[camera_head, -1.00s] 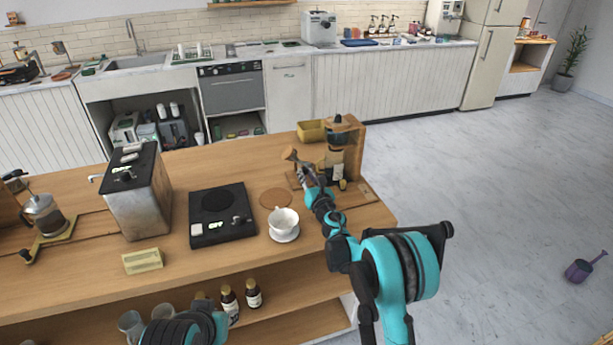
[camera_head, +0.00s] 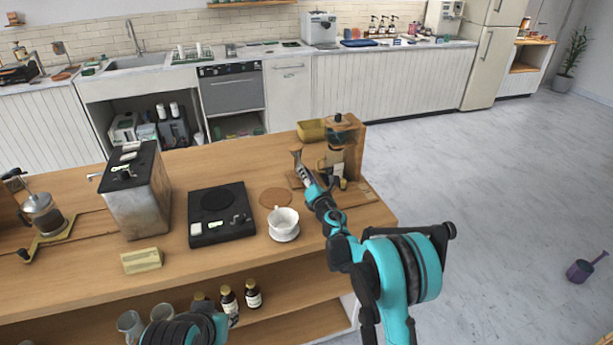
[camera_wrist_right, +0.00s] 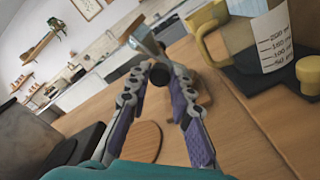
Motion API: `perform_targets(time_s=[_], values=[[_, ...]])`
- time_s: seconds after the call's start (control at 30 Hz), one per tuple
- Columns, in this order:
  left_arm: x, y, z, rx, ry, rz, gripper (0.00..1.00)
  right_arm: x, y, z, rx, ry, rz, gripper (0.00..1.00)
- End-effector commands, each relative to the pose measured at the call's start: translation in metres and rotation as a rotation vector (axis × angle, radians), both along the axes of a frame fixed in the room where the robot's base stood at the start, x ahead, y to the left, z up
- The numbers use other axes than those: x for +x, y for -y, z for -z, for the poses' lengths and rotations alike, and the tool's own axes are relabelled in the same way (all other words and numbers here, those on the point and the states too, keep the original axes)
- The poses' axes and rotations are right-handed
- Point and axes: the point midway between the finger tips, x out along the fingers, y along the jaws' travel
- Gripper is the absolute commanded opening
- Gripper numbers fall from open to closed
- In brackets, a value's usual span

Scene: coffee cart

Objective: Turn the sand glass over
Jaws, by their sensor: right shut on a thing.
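The sand glass (camera_head: 297,156) is in my right gripper (camera_head: 304,175), above the right part of the wooden counter in the head view. It shows as a small flared brown and grey shape, tilted. In the right wrist view a pale flared part of it (camera_wrist_right: 146,40) sticks out beyond the fingertips. My right gripper (camera_wrist_right: 160,78) is shut on it there, with a dark round part between the fingers. The fingers hide part of the sand glass. My left arm shows at the bottom of the head view, but its gripper is out of sight.
Close to the right gripper are a measuring jug with a yellow handle (camera_wrist_right: 262,42) and a wooden stand (camera_head: 355,150). Bare counter (camera_head: 230,165) is to the left.

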Motion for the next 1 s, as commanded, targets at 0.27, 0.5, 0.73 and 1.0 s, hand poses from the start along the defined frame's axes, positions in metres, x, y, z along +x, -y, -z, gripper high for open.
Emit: perform_targets(time_s=[0.27, 0.5, 0.73, 1.0], values=[[0.0001, 0.0, 0.0018, 0.0, 0.0, 0.0, 0.28, 0.0003, 0.0006, 0.0, 0.139, -0.045, 0.001, 0.0], [0.0, 0.0, 0.0022, 0.0, 0.0, 0.0, 0.28, 0.0004, 0.0008, 0.0, 0.191, -0.062, 0.001, 0.0], [0.0, 0.0, 0.0022, 0.0, 0.0, 0.0, 0.28, 0.0004, 0.0008, -0.0001, 0.2, -0.065, 0.001, 0.0], [0.0, 0.0, 0.0023, 0.0, 0.0, 0.0, 0.28, 0.0003, 0.0008, 0.0, 0.199, -0.065, 0.001, 0.4]])
